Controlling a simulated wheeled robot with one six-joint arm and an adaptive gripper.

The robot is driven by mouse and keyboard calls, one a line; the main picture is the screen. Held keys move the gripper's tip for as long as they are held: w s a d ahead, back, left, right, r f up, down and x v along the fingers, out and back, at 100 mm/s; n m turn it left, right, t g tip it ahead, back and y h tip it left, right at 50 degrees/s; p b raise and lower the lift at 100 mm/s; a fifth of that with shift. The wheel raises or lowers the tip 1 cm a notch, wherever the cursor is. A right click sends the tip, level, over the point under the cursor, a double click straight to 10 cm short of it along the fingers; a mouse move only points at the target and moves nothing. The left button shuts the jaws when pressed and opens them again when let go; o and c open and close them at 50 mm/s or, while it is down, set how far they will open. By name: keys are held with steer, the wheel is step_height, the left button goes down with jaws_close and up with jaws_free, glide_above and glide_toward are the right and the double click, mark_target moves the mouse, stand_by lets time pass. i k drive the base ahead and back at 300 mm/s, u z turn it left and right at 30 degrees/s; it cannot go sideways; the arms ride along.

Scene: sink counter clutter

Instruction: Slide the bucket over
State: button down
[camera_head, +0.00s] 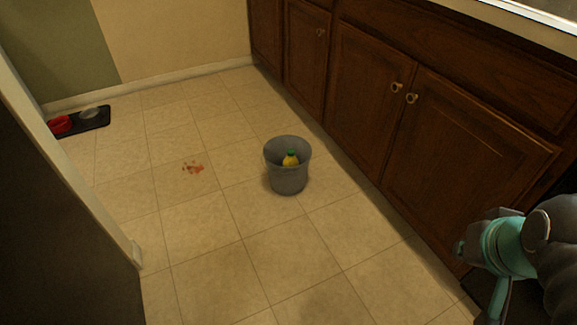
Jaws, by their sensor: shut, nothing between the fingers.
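A grey bucket (287,181) stands upright on the tiled floor near the middle of the view. Inside it is a yellow item with a green cap (291,159), only partly visible over the rim. My gripper (462,249) is at the lower right, in front of the cabinets, well apart from the bucket. It is shut and empty. Part of it is cut off by the frame's edge.
Brown wooden cabinets (345,90) line the right side, close to the bucket. A reddish stain (193,168) lies on the floor left of the bucket. A black tray (95,121) with a red bowl (60,124) is at the far left. Floor in front is clear.

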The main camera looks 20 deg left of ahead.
mark_target(285, 182)
steer(key=z, duration=0.05)
steer(key=k, duration=0.45)
steer(key=u, duration=1.05)
steer(key=i, duration=2.15)
steer(key=z, duration=0.15)
